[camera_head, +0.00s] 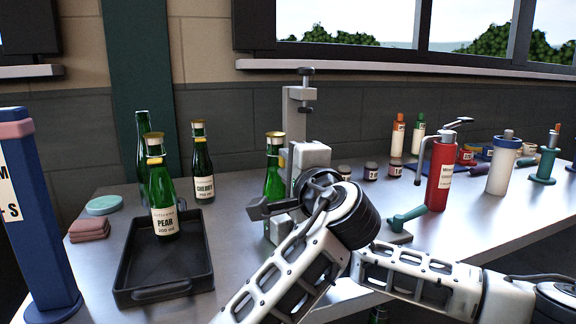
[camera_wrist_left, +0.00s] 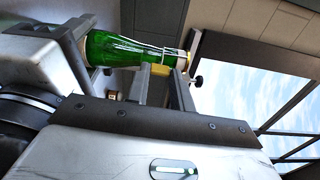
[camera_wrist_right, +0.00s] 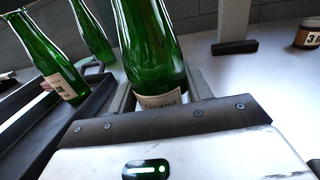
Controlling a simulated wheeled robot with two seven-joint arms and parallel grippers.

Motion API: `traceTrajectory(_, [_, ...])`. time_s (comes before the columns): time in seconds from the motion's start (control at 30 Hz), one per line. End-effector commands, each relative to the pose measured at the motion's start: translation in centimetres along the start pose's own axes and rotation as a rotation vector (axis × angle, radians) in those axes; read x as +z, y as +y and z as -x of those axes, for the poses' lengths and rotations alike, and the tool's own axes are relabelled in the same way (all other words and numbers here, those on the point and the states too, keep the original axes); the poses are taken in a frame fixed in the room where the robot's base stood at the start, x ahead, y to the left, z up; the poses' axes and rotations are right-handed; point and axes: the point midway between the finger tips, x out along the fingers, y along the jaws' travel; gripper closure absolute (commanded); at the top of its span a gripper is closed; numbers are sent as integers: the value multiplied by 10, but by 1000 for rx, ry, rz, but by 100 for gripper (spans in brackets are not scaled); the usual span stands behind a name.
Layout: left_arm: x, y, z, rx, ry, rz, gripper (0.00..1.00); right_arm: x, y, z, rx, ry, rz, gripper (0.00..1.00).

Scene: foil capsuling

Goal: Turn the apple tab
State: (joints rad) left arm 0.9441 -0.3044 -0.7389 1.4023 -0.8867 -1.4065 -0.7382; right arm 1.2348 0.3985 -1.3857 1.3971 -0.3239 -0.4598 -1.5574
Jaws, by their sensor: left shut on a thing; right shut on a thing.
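A green bottle (camera_head: 273,180) with a gold band at its neck stands beyond my arms in the head view, its lower part hidden. In the left wrist view the bottle (camera_wrist_left: 120,50) lies sideways across the picture. My left gripper (camera_wrist_left: 161,80) is shut on the yellow-gold tab (camera_wrist_left: 158,69) at its neck. In the right wrist view my right gripper (camera_wrist_right: 165,88) is shut around the lower body of the bottle (camera_wrist_right: 150,40). Its label is mostly covered, so I cannot read the fruit name. In the head view my left gripper (camera_head: 284,158) is beside the neck, partly hidden.
A black tray (camera_head: 130,270) at left holds the pear bottle (camera_head: 162,195). A cherry bottle (camera_head: 202,170) and another green bottle (camera_head: 143,135) stand near it. A clamp stand (camera_head: 297,110) rises behind my grippers. A red canister (camera_head: 440,175) and a white canister (camera_head: 503,165) stand at right.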

Motion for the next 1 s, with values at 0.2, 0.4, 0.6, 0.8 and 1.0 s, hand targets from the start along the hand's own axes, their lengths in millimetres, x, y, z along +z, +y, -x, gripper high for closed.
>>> traceTrajectory(0.2, [-2, -1, 2, -1, 7, 1, 100, -1, 0, 0, 0, 1, 1, 88])
traceTrajectory(0.4, [-2, -1, 2, -2, 5, 0, 55, 0, 0, 0, 0, 1, 1, 88])
traceTrajectory(0.6, [-1, 0, 1, -1, 3, -1, 55, 0, 0, 0, 0, 1, 1, 88])
traceTrajectory(0.8, [-1, 0, 16, -1, 5, 0, 55, -1, 0, 0, 0, 1, 1, 88])
traceTrajectory(1.0, [-2, 0, 50, 0, 7, 1, 55, -1, 0, 0, 0, 1, 1, 88])
